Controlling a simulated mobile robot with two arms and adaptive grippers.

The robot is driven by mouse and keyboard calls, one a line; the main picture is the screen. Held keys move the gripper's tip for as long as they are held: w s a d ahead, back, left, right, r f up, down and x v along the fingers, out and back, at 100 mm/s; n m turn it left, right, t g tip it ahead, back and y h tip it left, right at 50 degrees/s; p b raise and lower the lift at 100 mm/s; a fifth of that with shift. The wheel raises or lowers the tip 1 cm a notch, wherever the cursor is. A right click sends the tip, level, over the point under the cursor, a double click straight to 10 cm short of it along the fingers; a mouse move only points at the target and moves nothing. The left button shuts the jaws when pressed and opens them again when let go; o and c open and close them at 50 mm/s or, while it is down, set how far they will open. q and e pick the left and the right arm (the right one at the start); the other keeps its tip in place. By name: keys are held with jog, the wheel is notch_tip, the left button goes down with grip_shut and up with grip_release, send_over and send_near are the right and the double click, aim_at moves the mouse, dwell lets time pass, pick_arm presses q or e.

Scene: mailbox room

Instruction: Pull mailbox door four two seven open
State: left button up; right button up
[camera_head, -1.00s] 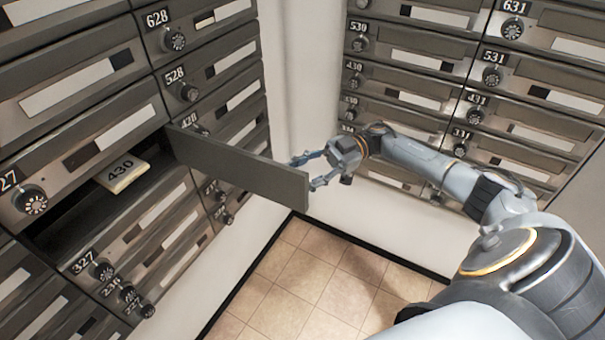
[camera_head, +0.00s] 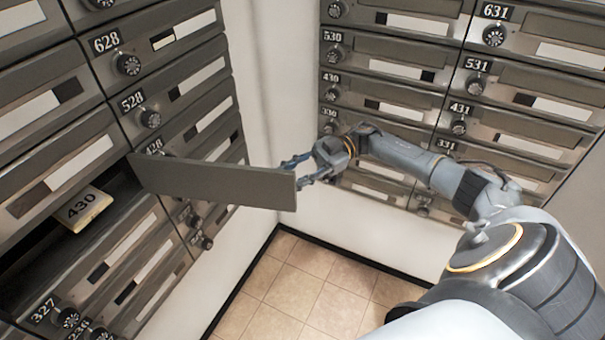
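The door (camera_head: 215,183) is a plain grey panel swung out from the left wall of mailboxes, its free end toward the room corner. The opening behind it, directly above the box labelled 327, holds a cream packet marked 430 (camera_head: 82,209). The door's own number is not visible. My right gripper (camera_head: 293,172) is at the door's free end, its two fingers spread apart, one near the top edge and one beside the end edge. Whether either finger touches the door I cannot tell. My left gripper is not in view.
Closed mailboxes with round dials fill the left wall, including 528 (camera_head: 133,101) and 628 (camera_head: 106,41). More closed boxes, including 431 (camera_head: 462,107), line the right wall behind my arm. The tiled floor (camera_head: 300,290) below is clear.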

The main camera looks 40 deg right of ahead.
aim_at(272, 176)
jog(key=o, duration=0.7)
jog(key=shift+w+a+r, duration=0.2)
jog(key=shift+w+a, duration=0.3)
jog(key=shift+a, duration=0.1)
jog(key=shift+w+a+r, duration=0.15)
jog(key=shift+w+a, duration=0.35)
jog(key=shift+a, duration=0.1)
jog(key=shift+o, duration=0.3)
jog(key=shift+a, duration=0.35)
jog(key=shift+d+f, duration=0.25)
jog(key=shift+d, duration=0.15)
jog(key=shift+c, duration=0.2)
jog(key=d, duration=1.2)
jog(key=shift+s, duration=0.3)
